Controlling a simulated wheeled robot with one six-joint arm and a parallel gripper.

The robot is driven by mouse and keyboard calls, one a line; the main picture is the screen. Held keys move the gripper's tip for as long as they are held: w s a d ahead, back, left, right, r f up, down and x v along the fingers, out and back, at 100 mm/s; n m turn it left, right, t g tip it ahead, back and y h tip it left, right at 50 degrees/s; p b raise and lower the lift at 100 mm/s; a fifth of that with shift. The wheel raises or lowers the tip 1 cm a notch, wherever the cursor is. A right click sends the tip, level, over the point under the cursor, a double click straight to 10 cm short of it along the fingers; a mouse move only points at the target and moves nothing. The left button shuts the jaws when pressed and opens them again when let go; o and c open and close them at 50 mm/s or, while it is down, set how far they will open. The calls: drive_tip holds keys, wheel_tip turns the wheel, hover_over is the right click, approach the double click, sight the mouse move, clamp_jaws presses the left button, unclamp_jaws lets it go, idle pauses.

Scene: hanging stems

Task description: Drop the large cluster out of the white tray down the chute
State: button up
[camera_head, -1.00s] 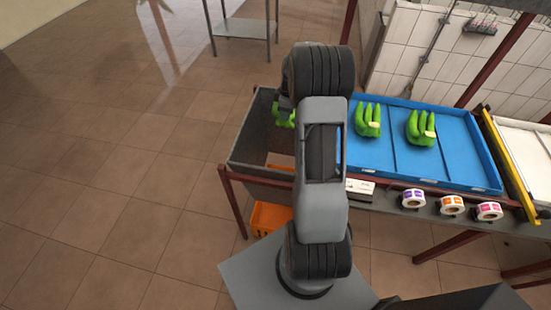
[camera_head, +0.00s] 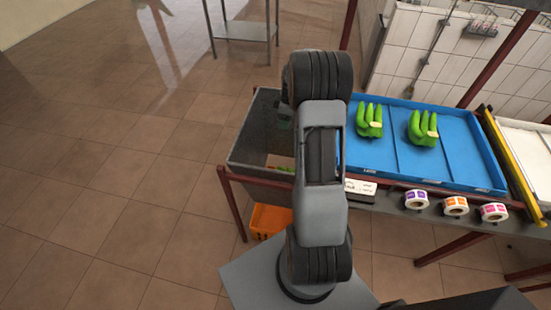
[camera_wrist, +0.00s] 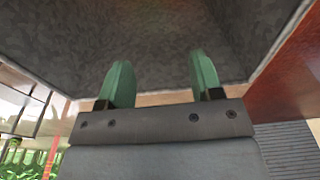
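My gripper (camera_wrist: 160,82) is open in the wrist view, with two green fingers apart and nothing between them. It points into the grey-walled chute (camera_wrist: 60,45). In the head view my arm hides most of the gripper at the right side of the grey chute (camera_head: 245,148). No cluster shows in the gripper. A small patch of green and orange shows low in the chute opening, too small to identify surely. The white tray (camera_head: 528,150) is at the far right, cut by the frame edge; its visible part looks bare.
A blue tray (camera_head: 460,150) holds two green banana clusters (camera_head: 369,122) (camera_head: 423,128). Label rolls (camera_head: 416,200) and a small white box (camera_head: 360,188) sit on the front ledge. An orange crate (camera_head: 268,220) stands under the chute. The floor at left is clear.

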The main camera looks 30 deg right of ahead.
wheel_tip(320, 180, up, 14)
drive_tip(key=s+d+b, duration=0.1)
drive_tip(key=shift+s+f+b, duration=0.15)
drive_tip(key=shift+b, duration=0.25)
idle(0.3)
drive_tip(key=shift+d, duration=0.1)
idle(0.4)
drive_tip(key=s+a+m+t, duration=0.1)
drive_tip(key=s+a+m, duration=0.3)
drive_tip(key=s+a, duration=0.5)
drive_tip(key=s+a+m+t+h, duration=0.1)
drive_tip(key=s+a+m, duration=0.4)
drive_tip(key=s+a, duration=0.5)
drive_tip(key=a+r+t, duration=0.1)
drive_tip(key=a, duration=0.3)
drive_tip(key=shift+a, duration=0.4)
